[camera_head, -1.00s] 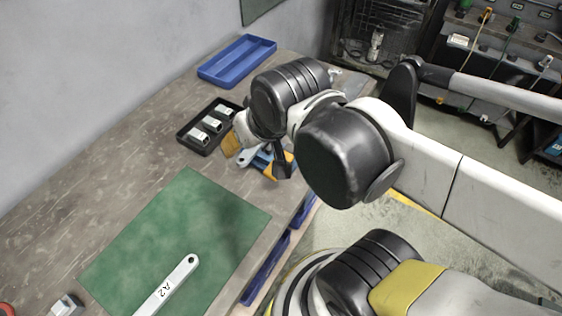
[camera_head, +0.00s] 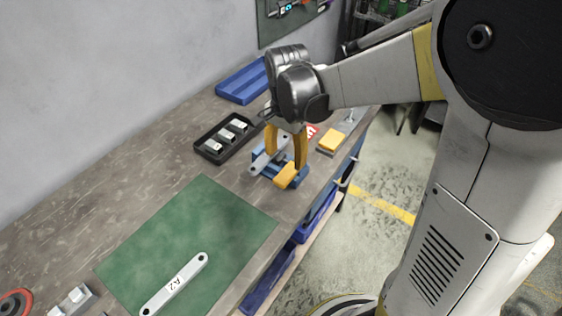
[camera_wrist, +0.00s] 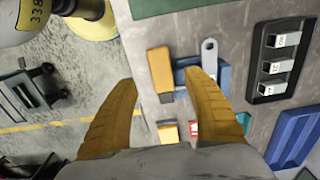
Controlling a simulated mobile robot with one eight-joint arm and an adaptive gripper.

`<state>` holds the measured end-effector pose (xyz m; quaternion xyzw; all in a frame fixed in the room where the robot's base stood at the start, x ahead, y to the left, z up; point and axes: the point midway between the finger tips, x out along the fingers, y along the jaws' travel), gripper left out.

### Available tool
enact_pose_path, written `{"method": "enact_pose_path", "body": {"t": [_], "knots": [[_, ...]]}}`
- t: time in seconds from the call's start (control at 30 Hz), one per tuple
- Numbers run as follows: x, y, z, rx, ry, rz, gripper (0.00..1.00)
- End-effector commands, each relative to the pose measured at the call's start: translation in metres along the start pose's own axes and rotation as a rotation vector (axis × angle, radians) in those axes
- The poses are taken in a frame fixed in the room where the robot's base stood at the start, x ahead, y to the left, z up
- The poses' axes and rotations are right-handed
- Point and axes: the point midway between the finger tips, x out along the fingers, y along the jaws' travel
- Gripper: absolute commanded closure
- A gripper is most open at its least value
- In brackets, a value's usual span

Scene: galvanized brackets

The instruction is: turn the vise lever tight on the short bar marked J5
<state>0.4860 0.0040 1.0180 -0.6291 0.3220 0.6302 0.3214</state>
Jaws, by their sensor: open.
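The blue vise (camera_head: 263,180) stands near the front edge of the bench; it also shows in the wrist view (camera_wrist: 222,78). A grey bar with a hole (camera_head: 258,164) sits in the vise, also seen in the wrist view (camera_wrist: 209,48); I cannot read a J5 mark on it. The yellow-orange lever (camera_head: 287,177) is at the vise's front, and in the wrist view (camera_wrist: 157,62) it appears between my fingertips. My gripper (camera_head: 284,160) is open above the vise, pointing down. I cannot tell whether the fingers touch the lever.
A black tray (camera_head: 207,156) with several labelled blocks lies behind the vise. A blue tray (camera_head: 240,88) is farther back. A yellow block (camera_head: 329,140) stands to the vise's right. A bar marked A2 (camera_head: 175,284) lies on the green mat (camera_head: 200,225).

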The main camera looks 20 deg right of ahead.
Motion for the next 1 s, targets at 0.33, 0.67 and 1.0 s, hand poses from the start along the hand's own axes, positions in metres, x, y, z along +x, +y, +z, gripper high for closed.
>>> {"method": "enact_pose_path", "body": {"t": [0.33,0.67,1.0], "knots": [[0.067,0.000,0.000,-0.002,0.001,-0.001,0.41],[0.079,0.000,0.000,-0.002,0.001,-0.001,0.41],[0.079,0.000,0.000,-0.002,0.001,-0.001,1.00]]}}
